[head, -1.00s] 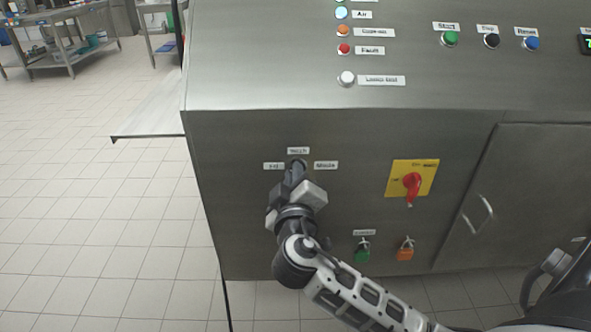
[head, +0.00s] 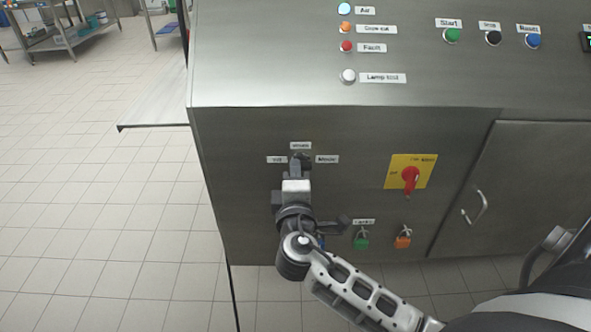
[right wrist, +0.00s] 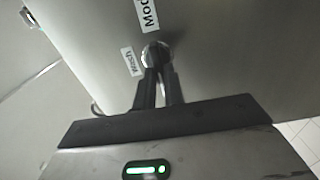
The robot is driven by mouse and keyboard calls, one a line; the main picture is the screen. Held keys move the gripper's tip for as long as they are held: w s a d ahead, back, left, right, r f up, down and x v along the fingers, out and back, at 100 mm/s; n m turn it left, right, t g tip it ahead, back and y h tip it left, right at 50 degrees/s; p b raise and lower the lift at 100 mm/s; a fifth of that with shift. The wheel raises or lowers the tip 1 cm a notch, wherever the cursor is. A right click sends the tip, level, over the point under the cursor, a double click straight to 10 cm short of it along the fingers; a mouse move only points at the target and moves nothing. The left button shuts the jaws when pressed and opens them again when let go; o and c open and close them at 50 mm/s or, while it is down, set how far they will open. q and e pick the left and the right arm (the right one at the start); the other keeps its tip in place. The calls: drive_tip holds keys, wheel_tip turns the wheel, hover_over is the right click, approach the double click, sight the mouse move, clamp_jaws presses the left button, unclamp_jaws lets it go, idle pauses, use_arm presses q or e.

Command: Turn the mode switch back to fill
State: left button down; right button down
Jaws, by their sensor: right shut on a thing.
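The mode switch (head: 301,157) is a small round knob on the steel front of the machine. Labels surround it: fill (head: 277,159) on the left, wash (head: 300,145) above, and mode (head: 327,159) on the right. My right gripper (head: 299,167) is shut on the knob and hides most of it, so its pointing direction is unclear. In the right wrist view the two fingers (right wrist: 158,80) close on the knob (right wrist: 156,52), near the Wash label (right wrist: 132,61). My left gripper is not in view.
A red rotary switch (head: 410,177) on a yellow plate sits to the right. Green (head: 361,240) and orange (head: 403,238) padlocks hang below it. A cabinet door with a handle (head: 477,209) is farther right. Tiled floor (head: 95,220) is open at left.

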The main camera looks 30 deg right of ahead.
drive_tip(key=shift+f, duration=0.1)
idle(0.4)
drive_tip(key=c, duration=1.5)
unclamp_jaws()
drive_tip(key=shift+s+a, duration=0.1)
